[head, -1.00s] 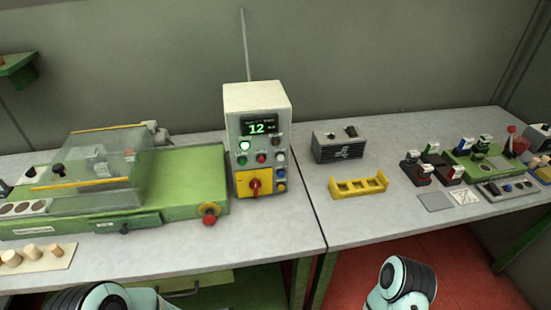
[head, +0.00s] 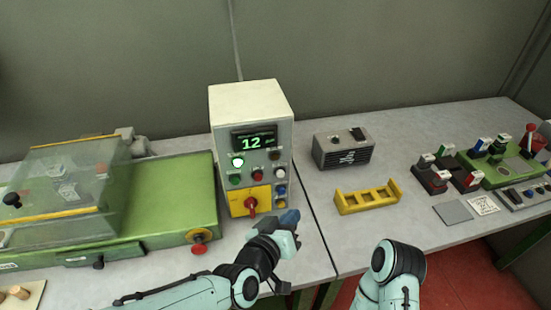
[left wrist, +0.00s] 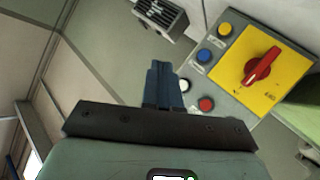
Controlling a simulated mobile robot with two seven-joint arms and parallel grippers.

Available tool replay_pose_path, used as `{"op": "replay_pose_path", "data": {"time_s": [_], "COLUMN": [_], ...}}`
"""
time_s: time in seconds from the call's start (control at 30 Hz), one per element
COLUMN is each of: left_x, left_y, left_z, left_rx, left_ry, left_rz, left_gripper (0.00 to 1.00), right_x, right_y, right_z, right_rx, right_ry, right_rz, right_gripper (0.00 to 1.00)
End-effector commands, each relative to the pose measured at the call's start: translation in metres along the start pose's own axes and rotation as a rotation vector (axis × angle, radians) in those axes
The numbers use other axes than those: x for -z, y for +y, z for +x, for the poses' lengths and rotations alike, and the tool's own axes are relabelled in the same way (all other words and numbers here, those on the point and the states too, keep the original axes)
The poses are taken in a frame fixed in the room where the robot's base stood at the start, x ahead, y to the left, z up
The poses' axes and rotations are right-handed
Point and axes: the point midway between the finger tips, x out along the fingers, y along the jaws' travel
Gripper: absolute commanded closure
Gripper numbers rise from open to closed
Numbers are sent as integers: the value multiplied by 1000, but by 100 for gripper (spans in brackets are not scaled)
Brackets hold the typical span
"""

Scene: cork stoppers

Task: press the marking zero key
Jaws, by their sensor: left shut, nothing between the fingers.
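The control box (head: 218,118) stands upright on the bench, its display (head: 254,139) reading 12. Its front has a green button (head: 235,180), a red button (head: 257,177), a white button (head: 280,173), a blue button (head: 281,189) and a yellow button (head: 281,200). The labels are too small to read, so I cannot tell which is the marking zero key. My left gripper (head: 289,216) is shut and empty, in front of the box's lower right corner. In the left wrist view its fingertips (left wrist: 160,66) appear beside the white button (left wrist: 184,85) and blue button (left wrist: 204,56), apparently apart from them.
A red rotary switch (head: 251,205) sits on the box's yellow panel. A green machine (head: 170,190) with a clear cover is at left. A yellow rack (head: 367,199) and grey vented box (head: 343,150) stand to the right. Bare bench lies between.

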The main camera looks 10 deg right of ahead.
Motion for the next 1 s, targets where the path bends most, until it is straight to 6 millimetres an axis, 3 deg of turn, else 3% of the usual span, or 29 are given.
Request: {"op": "replay_pose_path", "data": {"time_s": [0.57, 1.0], "left_x": [3, 30], "left_y": [1, -29], "left_z": [2, 40], "left_rx": [-5, -3], "left_ry": [4, 5], "left_rz": [1, -1], "left_gripper": [100, 100], "right_x": [-1, -3], "right_y": [1, 8], "right_z": [2, 20], "right_rx": [-1, -3], "right_ry": [-3, -9], "right_rz": [2, 4], "right_gripper": [57, 57]}}
